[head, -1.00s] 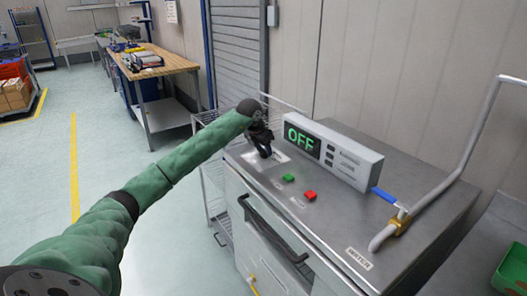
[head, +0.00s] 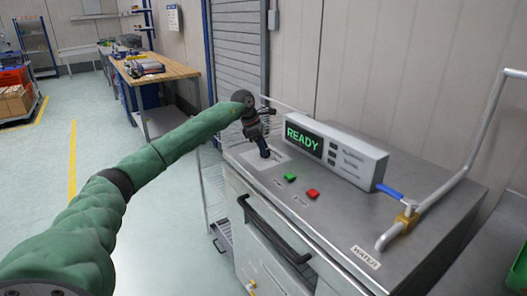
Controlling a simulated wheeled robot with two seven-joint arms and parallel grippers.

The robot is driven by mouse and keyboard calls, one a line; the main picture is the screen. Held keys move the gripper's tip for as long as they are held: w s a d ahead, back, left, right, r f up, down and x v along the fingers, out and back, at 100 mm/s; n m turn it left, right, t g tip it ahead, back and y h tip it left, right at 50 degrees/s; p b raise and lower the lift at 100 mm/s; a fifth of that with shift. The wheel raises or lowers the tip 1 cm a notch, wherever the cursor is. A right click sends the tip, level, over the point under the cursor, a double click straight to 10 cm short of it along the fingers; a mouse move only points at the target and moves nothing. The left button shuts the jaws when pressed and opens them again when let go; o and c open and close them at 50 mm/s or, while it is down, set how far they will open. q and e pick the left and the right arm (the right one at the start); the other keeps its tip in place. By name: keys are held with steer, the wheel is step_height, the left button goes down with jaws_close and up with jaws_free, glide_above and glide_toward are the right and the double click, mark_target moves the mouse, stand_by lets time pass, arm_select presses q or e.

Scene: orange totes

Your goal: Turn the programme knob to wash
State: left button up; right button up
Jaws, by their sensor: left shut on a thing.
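The washing machine's steel top (head: 345,215) carries a control box (head: 358,160). Its display (head: 304,139) reads READY in green. My left gripper (head: 264,154) points down at the light plate at the left end of the top. It is shut on the programme knob there, and the gripper hides most of the knob. I cannot make out the knob's pointer or the plate's markings. My right gripper is not in view.
A green button (head: 290,177) and a red button (head: 313,193) sit just right of the gripper. A water pipe with a blue lever (head: 389,191) rises at the right. A dark front handle (head: 275,230) runs along the machine. A workbench (head: 160,72) stands at the back left.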

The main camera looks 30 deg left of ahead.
arm_select(q)
steer(key=shift+w+a+m, duration=0.1)
steer(key=shift+m, duration=0.4)
steer(key=shift+m+g+b, duration=0.5)
steer(key=shift+m+g, duration=0.1)
steer(key=shift+m, duration=0.6)
steer(key=shift+w+m+g+b, duration=0.1)
steer(key=shift+m+g+b, duration=0.35)
steer(key=shift+m, duration=0.95)
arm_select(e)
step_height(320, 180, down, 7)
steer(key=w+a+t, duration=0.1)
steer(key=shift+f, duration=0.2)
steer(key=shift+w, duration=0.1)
arm_select(q)
steer(key=o, duration=1)
